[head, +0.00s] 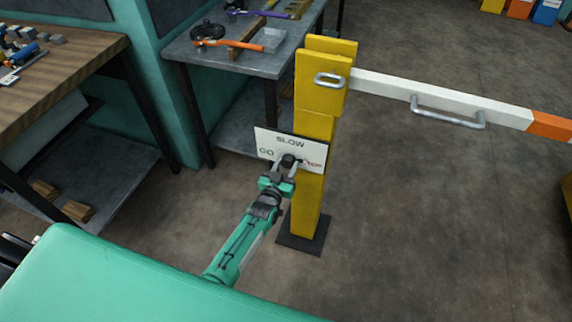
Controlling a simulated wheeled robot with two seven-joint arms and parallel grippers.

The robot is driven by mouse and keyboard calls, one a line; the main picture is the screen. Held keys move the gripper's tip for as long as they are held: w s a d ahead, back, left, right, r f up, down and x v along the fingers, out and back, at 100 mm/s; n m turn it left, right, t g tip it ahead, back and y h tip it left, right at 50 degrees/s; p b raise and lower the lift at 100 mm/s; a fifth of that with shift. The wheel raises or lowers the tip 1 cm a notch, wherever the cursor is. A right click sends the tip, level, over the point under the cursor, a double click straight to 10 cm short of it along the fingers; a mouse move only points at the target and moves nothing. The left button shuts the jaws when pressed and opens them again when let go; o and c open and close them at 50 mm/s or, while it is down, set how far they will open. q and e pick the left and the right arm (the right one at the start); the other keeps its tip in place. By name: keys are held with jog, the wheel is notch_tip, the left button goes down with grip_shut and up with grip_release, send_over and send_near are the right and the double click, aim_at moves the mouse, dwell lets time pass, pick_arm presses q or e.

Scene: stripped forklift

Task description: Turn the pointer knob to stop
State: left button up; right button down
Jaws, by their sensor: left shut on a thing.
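The pointer knob (288,160) is a small dark knob on a white plate (294,131) fixed to a yellow post. The plate reads SLOW at the top and GO at the left; the lettering at the right is partly covered, with only its end showing. My left gripper (287,164) reaches up from below and is shut on the knob in front of the plate. Its fingers hide much of the knob, so I cannot tell for sure which way the pointer faces. My right gripper is not in view.
The yellow post (313,205) stands on a dark base plate and carries a white and orange barrier arm (400,92) with a grey handle (447,115), reaching right. A grey table (245,55) with tools stands behind. A wooden bench (75,65) is at the left.

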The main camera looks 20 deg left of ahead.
pick_arm(q)
jog(key=shift+m, duration=1.2)
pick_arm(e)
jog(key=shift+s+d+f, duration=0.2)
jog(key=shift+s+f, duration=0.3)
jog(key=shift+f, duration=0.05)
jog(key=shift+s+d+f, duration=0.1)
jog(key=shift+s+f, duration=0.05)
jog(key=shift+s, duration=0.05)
pick_arm(q)
jog(key=o, duration=1)
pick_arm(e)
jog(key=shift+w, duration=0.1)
pick_arm(q)
jog(key=shift+s, duration=0.25)
jog(key=s, duration=1.3)
jog(key=shift+s+a, duration=0.15)
jog(key=shift+a, duration=0.3)
